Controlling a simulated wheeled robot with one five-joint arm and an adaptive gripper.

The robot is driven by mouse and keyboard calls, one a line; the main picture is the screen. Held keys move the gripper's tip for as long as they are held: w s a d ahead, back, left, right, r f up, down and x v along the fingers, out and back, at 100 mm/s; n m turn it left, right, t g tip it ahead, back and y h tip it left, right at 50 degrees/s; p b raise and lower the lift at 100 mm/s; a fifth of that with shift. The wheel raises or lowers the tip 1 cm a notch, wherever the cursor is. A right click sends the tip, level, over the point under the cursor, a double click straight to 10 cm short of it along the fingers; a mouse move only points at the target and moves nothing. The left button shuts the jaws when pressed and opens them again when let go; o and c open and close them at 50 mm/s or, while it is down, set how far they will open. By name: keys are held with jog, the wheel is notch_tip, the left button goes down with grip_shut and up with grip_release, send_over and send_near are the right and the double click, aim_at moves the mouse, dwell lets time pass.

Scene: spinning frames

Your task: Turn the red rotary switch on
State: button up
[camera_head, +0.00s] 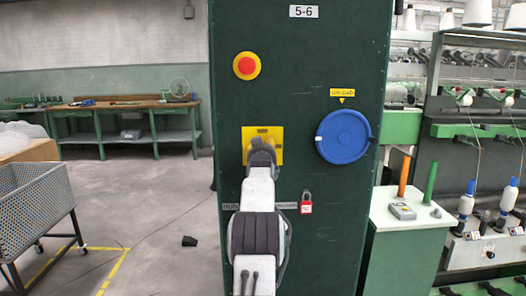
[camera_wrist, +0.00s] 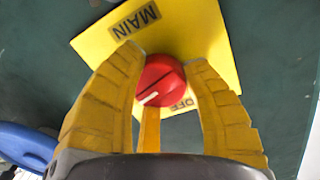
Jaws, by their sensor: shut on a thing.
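The red rotary switch (camera_wrist: 160,80) sits on a yellow plate (camera_wrist: 190,32) marked MAIN and OFF in the wrist view. A white mark shows on its knob, towards the lower left there. My gripper (camera_wrist: 163,75) has its yellow fingers on both sides of the red knob, shut on it. In the head view the yellow plate (camera_head: 273,133) is on the dark green panel, and my gripper (camera_head: 262,146) is in front of it. My gripper and arm hide the red knob in that view.
A mesh cart (camera_head: 35,205) stands left; a green cabinet (camera_head: 400,240) stands right. Open floor lies left of the panel.

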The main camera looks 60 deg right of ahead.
jog(key=shift+r, duration=0.15)
jog(key=o, duration=1.2)
jog(key=shift+w, duration=0.1)
jog(key=shift+a, duration=0.1)
jog(key=v, duration=1.1)
jog(key=shift+s+a, duration=0.25)
jog(key=shift+a, duration=0.05)
